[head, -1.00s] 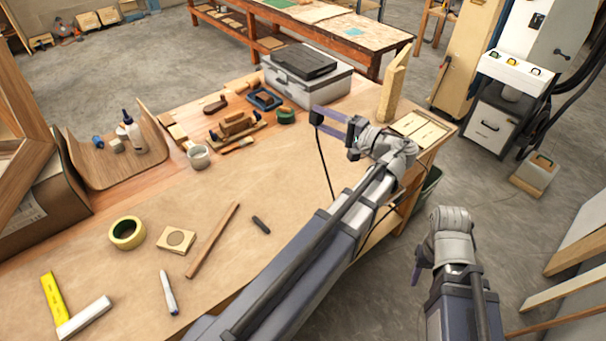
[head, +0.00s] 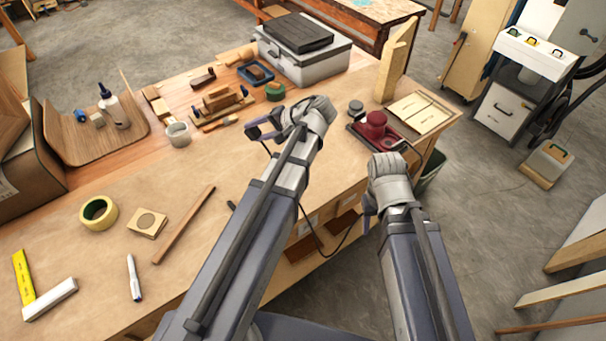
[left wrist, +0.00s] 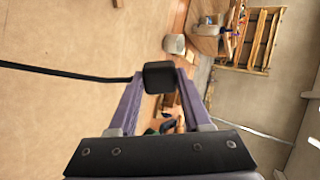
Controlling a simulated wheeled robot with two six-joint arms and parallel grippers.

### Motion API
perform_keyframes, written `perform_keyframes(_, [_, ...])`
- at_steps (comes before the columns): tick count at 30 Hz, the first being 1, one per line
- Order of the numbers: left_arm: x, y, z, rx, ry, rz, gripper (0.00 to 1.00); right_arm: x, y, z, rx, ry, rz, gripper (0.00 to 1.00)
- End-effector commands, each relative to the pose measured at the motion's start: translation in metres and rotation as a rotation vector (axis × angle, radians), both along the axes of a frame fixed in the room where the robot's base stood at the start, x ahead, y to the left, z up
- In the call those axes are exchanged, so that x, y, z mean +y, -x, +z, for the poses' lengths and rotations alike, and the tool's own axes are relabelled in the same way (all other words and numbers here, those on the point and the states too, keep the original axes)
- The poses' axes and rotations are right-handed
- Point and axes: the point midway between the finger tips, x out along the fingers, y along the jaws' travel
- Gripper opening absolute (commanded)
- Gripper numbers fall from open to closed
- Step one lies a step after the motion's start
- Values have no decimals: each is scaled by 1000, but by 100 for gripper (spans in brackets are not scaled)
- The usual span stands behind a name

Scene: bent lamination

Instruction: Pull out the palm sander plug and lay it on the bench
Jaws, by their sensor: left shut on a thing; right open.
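My left gripper (head: 262,128) is shut on a black plug, which shows between its purple fingers in the left wrist view (left wrist: 160,76). In the head view, the plug itself is hard to make out. A thin black cord (left wrist: 70,72) runs off from the plug. In the head view, the cord hangs in a loop past the bench's front edge. The red palm sander (head: 376,128) stands at the bench's right end, beyond my right gripper. My right gripper (head: 368,207) is open and empty near the front edge, its fingers partly hidden by the arm. The bench (head: 235,165) lies beneath my left gripper.
A grey case (head: 305,75), a hand plane (head: 218,100) and a grey cup (head: 177,134) stand behind my left gripper. A wooden strip (head: 185,225), tape roll (head: 98,213) and marker (head: 134,278) lie to the left.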

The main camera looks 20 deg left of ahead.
Motion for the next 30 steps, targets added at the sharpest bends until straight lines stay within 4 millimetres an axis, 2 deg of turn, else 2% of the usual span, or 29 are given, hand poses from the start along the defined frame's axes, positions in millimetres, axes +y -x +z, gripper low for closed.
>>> perform_keyframes(1, [-7,2,-25,8,101,-7,0,0,0,-7,0,0,0,50])
perform_keyframes(3, [-20,4,-52,23,246,-17,0,0,0,-12,0,0,0,50])
perform_keyframes(6, [-41,4,-84,45,443,-34,0,0,0,-18,0,0,0,50])
perform_keyframes(10, [-72,5,-110,75,662,-53,0,0,0,-25,0,0,0,50])
perform_keyframes(15, [-111,5,-127,106,859,-66,0,0,0,-33,0,0,0,50])
perform_keyframes(18, [-127,5,-130,116,924,-69,0,0,0,-36,0,0,0,50])
perform_keyframes(22, [-137,5,-131,121,957,-69,0,0,0,-36,0,0,0,50])
perform_keyframes(30, [-137,5,-135,121,959,-69,0,0,0,-40,0,0,0,50])
